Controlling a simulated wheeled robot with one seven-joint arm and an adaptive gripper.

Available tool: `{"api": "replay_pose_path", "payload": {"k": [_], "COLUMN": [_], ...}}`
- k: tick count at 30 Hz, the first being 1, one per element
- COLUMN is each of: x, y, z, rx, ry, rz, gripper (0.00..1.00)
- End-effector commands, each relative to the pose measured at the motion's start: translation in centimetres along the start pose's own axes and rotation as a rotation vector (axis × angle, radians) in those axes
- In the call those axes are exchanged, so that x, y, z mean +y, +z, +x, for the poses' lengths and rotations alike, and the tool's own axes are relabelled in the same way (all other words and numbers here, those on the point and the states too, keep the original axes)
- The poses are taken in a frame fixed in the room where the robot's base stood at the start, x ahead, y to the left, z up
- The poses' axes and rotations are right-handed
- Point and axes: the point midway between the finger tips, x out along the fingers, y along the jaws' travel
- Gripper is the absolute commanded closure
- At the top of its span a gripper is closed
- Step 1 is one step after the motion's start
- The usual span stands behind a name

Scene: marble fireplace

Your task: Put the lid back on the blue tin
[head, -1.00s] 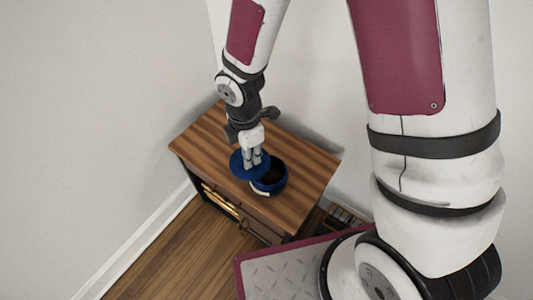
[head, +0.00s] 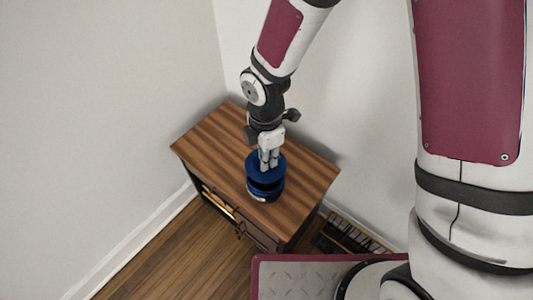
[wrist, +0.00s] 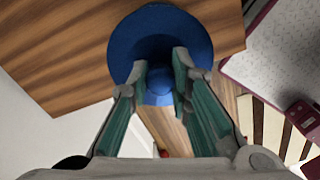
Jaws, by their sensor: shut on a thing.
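The blue lid (head: 256,167) is a round disc with a knob in its middle. My gripper (head: 269,164) is shut on the lid's knob and points down. In the wrist view the lid (wrist: 125,45) lies beyond the fingertips, and its knob (wrist: 159,82) sits between the two fingers. The blue tin (head: 265,195) stands upright on the wooden cabinet, directly below the lid. A dark gap shows between lid and tin at the near side, so the lid seems held just above the rim. The tin's inside is mostly hidden by the lid.
The wooden cabinet top (head: 215,141) is otherwise bare around the tin. Walls stand behind and to the left, with a white baseboard (head: 140,238). A dark slatted thing (head: 345,236) is on the floor right of the cabinet.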

Motion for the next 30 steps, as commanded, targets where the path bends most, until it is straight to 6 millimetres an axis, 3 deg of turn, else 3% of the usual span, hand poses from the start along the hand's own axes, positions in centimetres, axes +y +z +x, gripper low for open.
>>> {"api": "replay_pose_path", "payload": {"k": [15, 30], "x": [0.0, 0.0], "y": [0.0, 0.0], "z": [4.6, 4.9], "rx": [0.0, 0.0], "ry": [-0.001, 0.0], "rz": [0.0, 0.0], "gripper": [1.0, 1.0]}}
